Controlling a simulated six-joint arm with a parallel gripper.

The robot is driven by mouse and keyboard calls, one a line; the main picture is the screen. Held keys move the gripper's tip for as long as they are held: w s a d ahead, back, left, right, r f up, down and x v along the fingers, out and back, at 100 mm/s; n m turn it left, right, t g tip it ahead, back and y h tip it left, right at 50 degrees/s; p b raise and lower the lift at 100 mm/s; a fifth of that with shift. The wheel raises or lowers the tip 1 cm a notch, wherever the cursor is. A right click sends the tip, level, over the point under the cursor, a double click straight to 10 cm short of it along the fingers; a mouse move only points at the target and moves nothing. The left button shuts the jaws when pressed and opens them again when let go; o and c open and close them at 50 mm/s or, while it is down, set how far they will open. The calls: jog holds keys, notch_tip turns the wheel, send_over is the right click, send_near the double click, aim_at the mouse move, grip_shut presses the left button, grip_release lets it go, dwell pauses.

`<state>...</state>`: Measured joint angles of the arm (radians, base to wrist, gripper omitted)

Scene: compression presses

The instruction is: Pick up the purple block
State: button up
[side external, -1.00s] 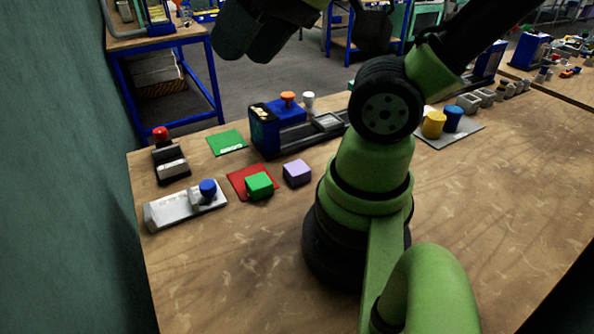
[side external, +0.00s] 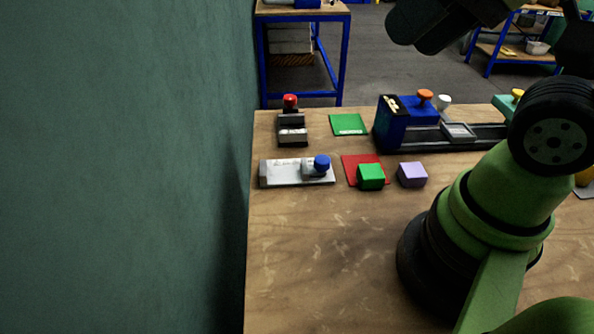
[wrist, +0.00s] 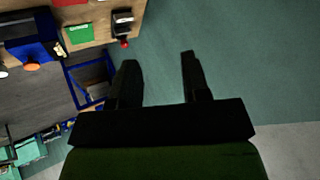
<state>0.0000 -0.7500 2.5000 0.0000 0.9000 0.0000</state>
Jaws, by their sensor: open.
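The purple block (side external: 412,174) sits on the wooden table in the side external view, just right of the green block (side external: 371,177). The green block rests on the front right part of a red mat (side external: 357,162). The purple block is on bare wood. In the wrist view my gripper (wrist: 158,70) is open with nothing between its fingers. It faces the green wall and floor beyond the table. In the side external view my gripper's fingers do not clearly show. The purple block is not seen in the wrist view.
A blue press (side external: 407,112) stands behind the blocks. A green mat (side external: 348,125), a red-button device (side external: 291,127) and a grey plate with a blue knob (side external: 321,163) lie to the left. The table's front left is clear. A green wall (side external: 120,160) runs along the left.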

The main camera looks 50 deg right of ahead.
jog(key=o, duration=0.4)
jog(key=shift+c, duration=0.2)
jog(key=m+g+h, duration=0.2)
jog(key=m+g, duration=0.3)
jog(key=g, duration=0.2)
send_over(414, 170)
notch_tip(414, 170, down, 21)
jog(key=shift+d+r, duration=0.15)
jog(key=shift+s+f, duration=0.1)
jog(key=shift+f, duration=5.1)
